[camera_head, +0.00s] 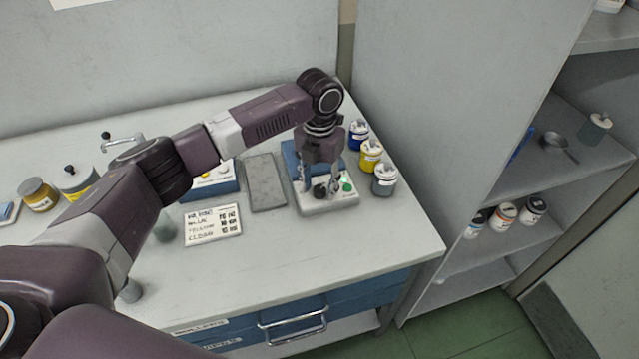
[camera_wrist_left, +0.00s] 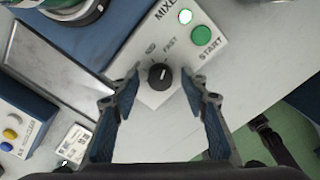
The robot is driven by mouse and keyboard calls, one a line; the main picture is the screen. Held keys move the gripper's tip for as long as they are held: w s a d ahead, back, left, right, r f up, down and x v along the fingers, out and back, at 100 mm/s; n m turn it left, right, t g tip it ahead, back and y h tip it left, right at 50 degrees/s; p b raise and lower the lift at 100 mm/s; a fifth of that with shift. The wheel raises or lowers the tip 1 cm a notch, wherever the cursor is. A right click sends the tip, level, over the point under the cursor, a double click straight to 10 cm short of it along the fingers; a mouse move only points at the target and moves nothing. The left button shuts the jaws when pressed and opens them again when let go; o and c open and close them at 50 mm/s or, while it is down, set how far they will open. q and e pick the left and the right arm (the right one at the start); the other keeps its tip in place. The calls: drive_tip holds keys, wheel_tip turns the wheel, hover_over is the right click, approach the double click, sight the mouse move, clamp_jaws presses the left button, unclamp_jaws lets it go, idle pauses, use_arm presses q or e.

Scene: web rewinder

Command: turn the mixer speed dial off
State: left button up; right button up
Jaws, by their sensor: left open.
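The mixer's white control panel (camera_head: 337,204) is near the right end of the bench, and in the left wrist view it is marked MIXER. The black speed dial (camera_wrist_left: 160,76) has a white pointer line and sits near the FAST mark. The same dial (camera_head: 320,191) shows in the head view. A green START button (camera_wrist_left: 201,35) is beside it. My left gripper (camera_wrist_left: 160,88) is open, pointing down over the panel, with the dial between and slightly beyond its fingers. I cannot tell whether a finger touches the dial. My right gripper is in neither view.
Blue, yellow and grey lidded jars (camera_head: 370,155) stand right of the mixer. A grey plate (camera_head: 266,183) lies to its left, with a printed card (camera_head: 212,225) further left. A shelf unit (camera_head: 430,150) rises right of the bench. The bench front (camera_head: 300,262) is mostly clear.

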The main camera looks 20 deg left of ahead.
use_arm(q)
drive_tip(key=c, duration=1.1)
drive_tip(key=shift+r, duration=0.1)
clamp_jaws()
drive_tip(key=shift+r+n+p, duration=0.1)
drive_tip(key=shift+n+p, duration=0.3)
drive_tip(key=shift+p, duration=0.25)
drive_tip(key=n+p, duration=0.4)
drive_tip(key=shift+r, duration=0.1)
drive_tip(key=n+p, duration=0.5)
drive_tip(key=n, duration=0.1)
drive_tip(key=shift+w, duration=0.1)
drive_tip(key=n+p, duration=0.2)
drive_tip(key=n, duration=0.2)
drive_tip(key=n+p, duration=0.3)
drive_tip(key=n, duration=0.1)
drive_tip(key=n+p, duration=0.2)
drive_tip(key=n, duration=0.2)
drive_tip(key=shift+n, duration=0.4)
drive_tip(key=shift+w+n+p, duration=0.1)
drive_tip(key=shift+n+p, duration=0.5)
drive_tip(key=shift+n, duration=1.1)
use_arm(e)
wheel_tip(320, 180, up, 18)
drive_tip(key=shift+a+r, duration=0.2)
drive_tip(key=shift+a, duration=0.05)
